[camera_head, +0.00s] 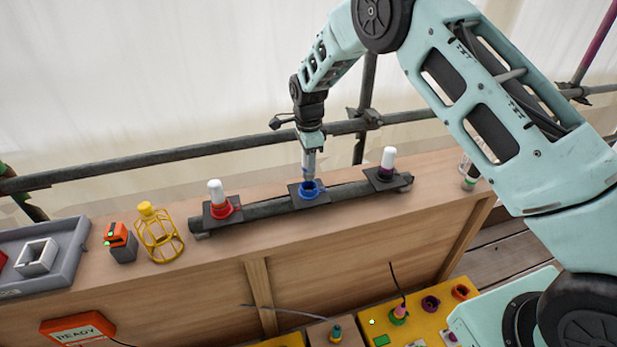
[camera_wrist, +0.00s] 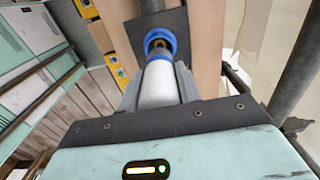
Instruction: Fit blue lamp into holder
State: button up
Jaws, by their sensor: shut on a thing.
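The blue lamp (camera_wrist: 158,84) has a white body and a blue collar at its far end. My gripper (camera_head: 309,172) is shut on its white body, with a grey finger on either side in the wrist view (camera_wrist: 159,88). The blue holder (camera_head: 309,190) is a ring on a dark square plate at the middle of the rail; it also shows in the wrist view (camera_wrist: 160,35). The lamp's blue end points at the ring and overlaps its near side in the wrist view. I cannot tell how far the lamp is inside the ring.
On the same rail stand a white lamp in a red holder (camera_head: 221,209) at left and a white lamp in a dark holder (camera_head: 384,174) at right. A yellow cage (camera_head: 158,235), an orange-and-grey device (camera_head: 121,243) and a grey tray (camera_head: 70,262) are farther left. A scaffold pipe (camera_head: 200,150) runs behind.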

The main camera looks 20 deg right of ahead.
aim_at(309, 176)
jog(key=shift+f+p, duration=1)
jog(key=shift+f, duration=2.05)
jog(key=o, duration=1)
